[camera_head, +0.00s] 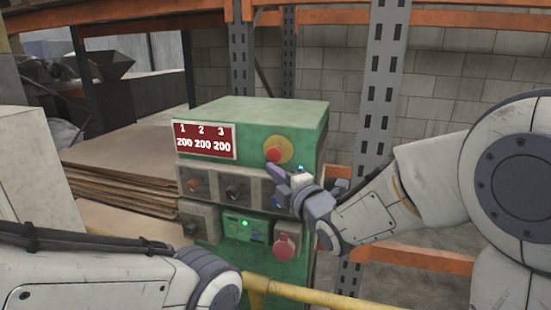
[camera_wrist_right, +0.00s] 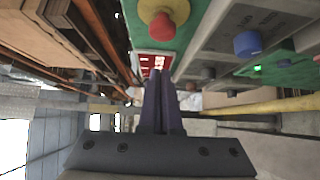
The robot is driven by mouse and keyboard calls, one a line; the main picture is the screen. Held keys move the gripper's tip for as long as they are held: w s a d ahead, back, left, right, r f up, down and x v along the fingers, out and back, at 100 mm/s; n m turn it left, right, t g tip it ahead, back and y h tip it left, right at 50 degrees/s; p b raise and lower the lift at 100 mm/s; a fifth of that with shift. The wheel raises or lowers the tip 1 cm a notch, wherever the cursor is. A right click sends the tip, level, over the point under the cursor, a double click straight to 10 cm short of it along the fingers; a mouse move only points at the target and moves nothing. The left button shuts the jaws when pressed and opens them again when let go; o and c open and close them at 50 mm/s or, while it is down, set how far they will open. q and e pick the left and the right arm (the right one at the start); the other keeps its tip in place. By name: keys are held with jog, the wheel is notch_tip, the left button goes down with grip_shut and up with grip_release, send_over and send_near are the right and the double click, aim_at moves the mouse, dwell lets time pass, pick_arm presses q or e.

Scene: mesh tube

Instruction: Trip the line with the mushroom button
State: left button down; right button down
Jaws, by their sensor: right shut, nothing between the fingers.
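The red mushroom button (camera_head: 274,155) sits on a round yellow base on the upper right of the green control box (camera_head: 262,112). In the right wrist view the red button (camera_wrist_right: 162,26) is at the top centre, ahead of the fingers. My right gripper (camera_head: 271,169) is shut and empty, its purple fingers pointing up at the box just below the button. In the wrist view the closed fingertips (camera_wrist_right: 164,77) show a gap to the button. My left arm comes in at lower left, but its gripper is out of view.
A red display (camera_head: 205,139) reads 1 2 3 over 200 200 200. Grey switch housings with knobs and a red round fitting (camera_head: 285,247) lie below. Stacked boards (camera_head: 130,160) stand left, a rack post (camera_head: 380,90) right, and a yellow rail (camera_head: 310,296) crosses in front.

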aim_at(276, 157)
jog(key=w, duration=0.1)
jog(key=w+p, duration=0.1)
jog(key=w, duration=0.3)
jog(key=shift+d, duration=0.25)
jog(key=shift+w, duration=0.1)
jog(key=shift+w+d+f+b, duration=0.1)
jog(key=shift+w+d+b, duration=0.1)
jog(key=shift+w+b, duration=0.15)
jog(key=shift+w+d+b, duration=0.15)
jog(key=shift+w+b, duration=0.15)
jog(key=shift+w, duration=0.2)
jog(key=shift+r, duration=0.2)
